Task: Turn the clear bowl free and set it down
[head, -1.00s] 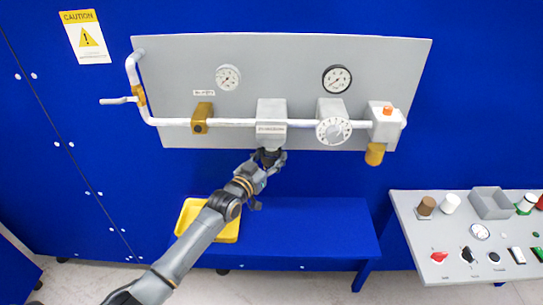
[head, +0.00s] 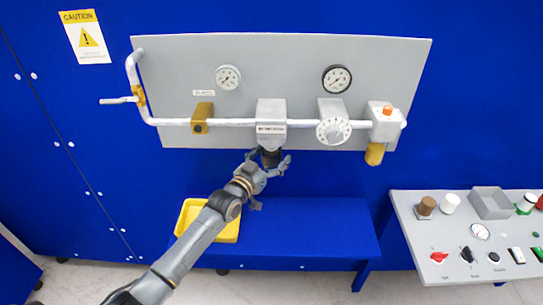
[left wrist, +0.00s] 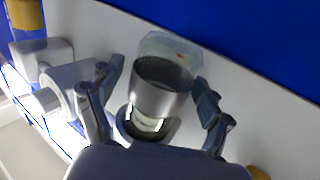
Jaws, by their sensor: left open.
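The bowl (head: 271,157) shows as a small dark cup under the middle grey housing (head: 271,112) on the pipe of the wall panel. In the left wrist view the bowl (left wrist: 162,88) is a smoky, see-through and silvery cylinder. My left gripper (head: 270,165) is just below the housing, with its fingers spread around the bowl. In the left wrist view my left gripper (left wrist: 157,90) is open, with gaps between the fingers and the bowl's sides. Whether the bowl's rim is still threaded in the housing cannot be told. My right gripper is not in view.
A yellow tray (head: 226,232) lies on the blue bench (head: 310,225) below the panel, partly behind my left arm. A dial knob (head: 333,131) and a brass-coloured cylinder (head: 375,153) are right of the housing. A control desk (head: 450,240) stands at right.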

